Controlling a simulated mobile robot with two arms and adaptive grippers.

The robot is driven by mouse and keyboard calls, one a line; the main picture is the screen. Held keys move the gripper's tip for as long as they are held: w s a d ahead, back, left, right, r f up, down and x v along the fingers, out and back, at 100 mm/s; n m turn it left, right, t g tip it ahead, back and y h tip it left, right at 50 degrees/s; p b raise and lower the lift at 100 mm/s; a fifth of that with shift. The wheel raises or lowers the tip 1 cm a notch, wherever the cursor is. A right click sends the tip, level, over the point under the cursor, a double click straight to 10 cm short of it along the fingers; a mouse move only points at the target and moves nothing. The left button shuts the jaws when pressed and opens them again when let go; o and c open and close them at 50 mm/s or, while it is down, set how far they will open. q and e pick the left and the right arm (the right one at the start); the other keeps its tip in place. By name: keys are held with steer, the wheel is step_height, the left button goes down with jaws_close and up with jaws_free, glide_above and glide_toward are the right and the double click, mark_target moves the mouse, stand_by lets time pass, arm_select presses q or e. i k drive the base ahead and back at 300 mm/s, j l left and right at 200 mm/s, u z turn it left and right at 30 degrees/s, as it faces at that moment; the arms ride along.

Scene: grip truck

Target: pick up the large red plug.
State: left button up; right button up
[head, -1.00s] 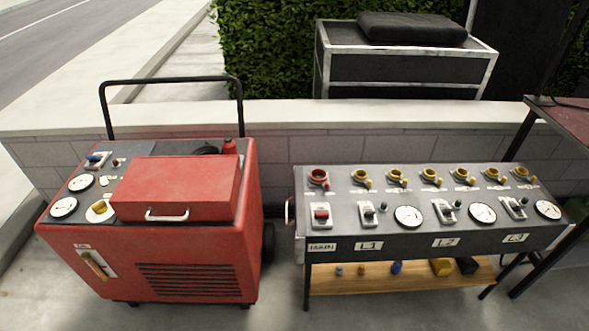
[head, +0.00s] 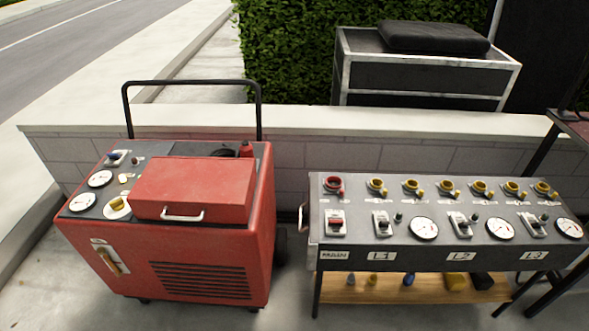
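No loose large red plug shows clearly. A round red fitting (head: 333,186) sits at the left end of the upper row on the dark control panel (head: 388,257). I cannot tell whether it is a plug or a socket. A small red upright piece (head: 246,149) stands at the back right of the red machine (head: 100,236); its kind is also unclear. Neither of my grippers is in view.
Several yellow fittings (head: 376,185) line the panel above switches and gauges. A wooden shelf (head: 345,291) below holds small items, including a blue one (head: 408,279). A low wall (head: 320,120) runs behind. A narrow gap separates machine and panel.

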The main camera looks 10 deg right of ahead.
mark_target(245, 149)
steer(key=i+j+u, duration=0.2)
steer(key=i, duration=0.25)
steer(key=i+j+u, duration=0.2)
steer(key=i, duration=0.3)
steer(key=l, duration=0.1)
